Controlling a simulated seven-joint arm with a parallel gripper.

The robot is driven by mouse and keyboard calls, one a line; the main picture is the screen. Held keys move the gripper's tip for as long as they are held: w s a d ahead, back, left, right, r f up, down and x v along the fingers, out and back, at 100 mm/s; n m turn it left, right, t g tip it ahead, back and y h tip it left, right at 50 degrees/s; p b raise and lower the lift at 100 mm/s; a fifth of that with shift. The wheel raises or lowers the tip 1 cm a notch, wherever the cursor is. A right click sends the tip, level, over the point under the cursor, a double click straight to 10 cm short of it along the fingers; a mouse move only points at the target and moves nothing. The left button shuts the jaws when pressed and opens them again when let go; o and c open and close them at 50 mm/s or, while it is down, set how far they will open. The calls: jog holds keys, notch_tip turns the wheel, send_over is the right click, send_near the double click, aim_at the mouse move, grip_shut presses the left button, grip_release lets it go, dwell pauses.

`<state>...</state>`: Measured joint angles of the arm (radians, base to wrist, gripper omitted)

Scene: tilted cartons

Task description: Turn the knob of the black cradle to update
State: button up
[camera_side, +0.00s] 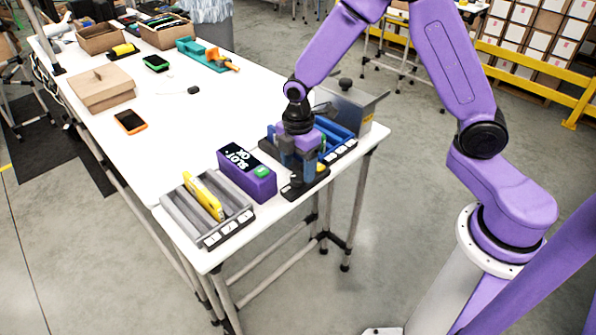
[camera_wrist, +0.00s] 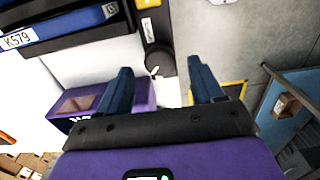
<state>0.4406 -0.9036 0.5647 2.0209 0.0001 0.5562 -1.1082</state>
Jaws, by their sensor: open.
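The black cradle (camera_side: 296,193) sits near the table's front edge, partly covered by my gripper (camera_side: 298,172) in the side view. In the wrist view the cradle (camera_wrist: 148,32) shows as a dark strip with a white label, its print too small to read. Its round black knob (camera_wrist: 157,62) has a white mark and lies below the label. My gripper (camera_wrist: 160,68) is open, with one blue finger on each side of the knob. The fingers look apart from the knob; I cannot tell the height gap.
A purple box (camera_side: 236,180) with a "SLOT OK" display and green button stands left of the cradle. A blue rack (camera_side: 340,138) is close on the right. A grey rack (camera_side: 190,220) holds a yellow device (camera_side: 203,196). The table's middle (camera_side: 185,125) is mostly clear.

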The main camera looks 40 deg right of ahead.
aim_at(298, 180)
jog(key=shift+f, duration=1.3)
jog(key=c, duration=1.1)
